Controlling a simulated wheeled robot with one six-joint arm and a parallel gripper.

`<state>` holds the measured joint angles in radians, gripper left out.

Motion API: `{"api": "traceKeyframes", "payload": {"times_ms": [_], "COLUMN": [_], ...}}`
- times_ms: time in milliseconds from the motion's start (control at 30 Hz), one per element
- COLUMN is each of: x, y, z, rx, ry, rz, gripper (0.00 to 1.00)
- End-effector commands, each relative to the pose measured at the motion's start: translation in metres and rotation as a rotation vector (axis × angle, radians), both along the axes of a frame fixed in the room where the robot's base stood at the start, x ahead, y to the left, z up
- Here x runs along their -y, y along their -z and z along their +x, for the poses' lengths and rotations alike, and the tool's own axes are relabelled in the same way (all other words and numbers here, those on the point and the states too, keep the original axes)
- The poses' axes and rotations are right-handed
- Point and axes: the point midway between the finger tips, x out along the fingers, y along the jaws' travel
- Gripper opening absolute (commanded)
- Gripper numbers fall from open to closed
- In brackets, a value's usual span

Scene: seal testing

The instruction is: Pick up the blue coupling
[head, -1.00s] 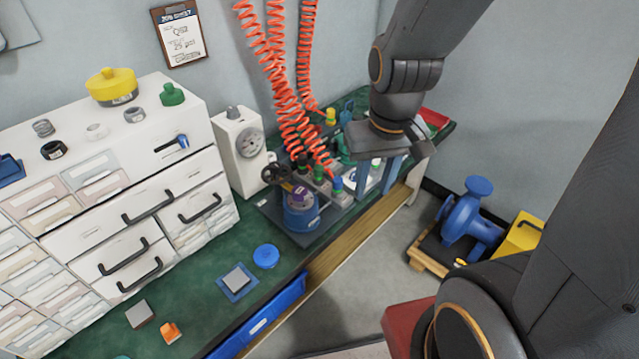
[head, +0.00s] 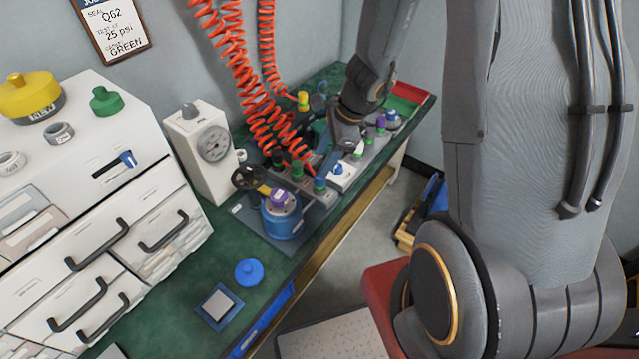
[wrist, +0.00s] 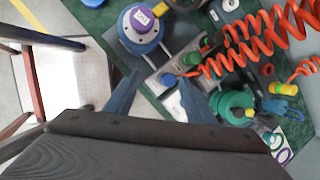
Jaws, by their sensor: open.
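Several small couplings with coloured tops stand in a row on the grey rig along the green bench. Nothing is visibly held. In the head view my wrist hides part of the row.
The blue vessel (head: 283,218) with a purple top and a black handwheel (head: 249,178) stands at the near end of the rig. Orange coiled hoses (head: 243,60) hang close by. A gauge box (head: 207,143) is at left. A blue cap (head: 249,272) lies on the bench.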

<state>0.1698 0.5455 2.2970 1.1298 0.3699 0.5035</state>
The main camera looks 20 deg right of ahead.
Motion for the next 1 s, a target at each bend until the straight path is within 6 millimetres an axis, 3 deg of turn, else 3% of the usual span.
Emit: {"api": "traceKeyframes", "payload": {"times_ms": [33,100,300,1000], "x": [0.006,0.012,0.023,0.006], "y": [0.016,0.030,0.053,0.119], "z": [0.007,0.017,0.029,0.045], "rx": [-0.026,-0.050,-0.087,-0.091], "ry": [0.113,0.249,0.456,0.473], "rz": [0.026,0.056,0.100,0.104], "gripper": [0.50,0.50,0.50,0.50]}}
